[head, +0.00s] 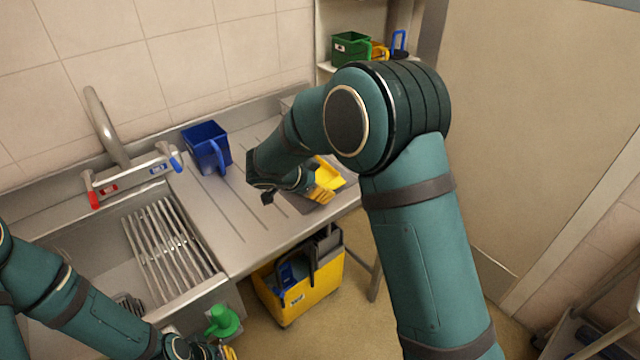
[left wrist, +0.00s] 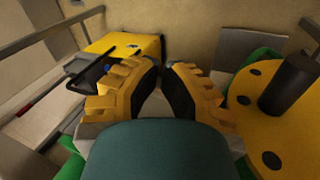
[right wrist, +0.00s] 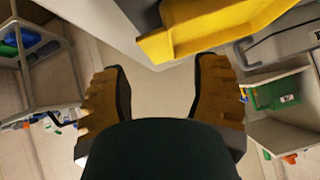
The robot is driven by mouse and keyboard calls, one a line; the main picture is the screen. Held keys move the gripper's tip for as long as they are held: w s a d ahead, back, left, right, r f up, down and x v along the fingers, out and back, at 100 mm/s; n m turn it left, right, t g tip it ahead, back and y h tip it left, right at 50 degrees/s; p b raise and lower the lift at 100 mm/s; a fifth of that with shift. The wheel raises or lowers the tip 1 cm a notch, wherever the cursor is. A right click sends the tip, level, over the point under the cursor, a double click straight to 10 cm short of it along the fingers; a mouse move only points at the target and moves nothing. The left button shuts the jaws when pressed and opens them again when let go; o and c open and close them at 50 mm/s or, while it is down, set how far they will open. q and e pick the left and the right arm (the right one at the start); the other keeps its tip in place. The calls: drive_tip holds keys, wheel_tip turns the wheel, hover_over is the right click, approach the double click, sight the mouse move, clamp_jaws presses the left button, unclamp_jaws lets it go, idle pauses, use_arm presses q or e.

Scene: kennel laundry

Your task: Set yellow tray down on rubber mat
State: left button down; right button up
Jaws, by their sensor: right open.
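The yellow tray (head: 330,174) rests on the dark rubber mat (head: 298,203) at the right end of the steel counter, partly hidden behind my right gripper (head: 316,195). In the right wrist view the tray (right wrist: 205,30) lies just beyond the fingertips, with a dark strip of mat (right wrist: 143,14) beside it. My right gripper (right wrist: 160,68) is open and empty, apart from the tray. My left gripper (left wrist: 164,66) has its fingertips close together with nothing between them. It is low in front of the sink, at the bottom edge of the head view (head: 215,352).
A blue jug (head: 207,147) stands on the counter left of the mat. The sink (head: 160,245) with a rack is further left. A yellow bucket (head: 300,295) and a green cone-shaped thing (head: 223,322) are below the counter. A shelf with a green box (head: 351,48) is behind.

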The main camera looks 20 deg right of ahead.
drive_tip(key=shift+v, duration=1.4)
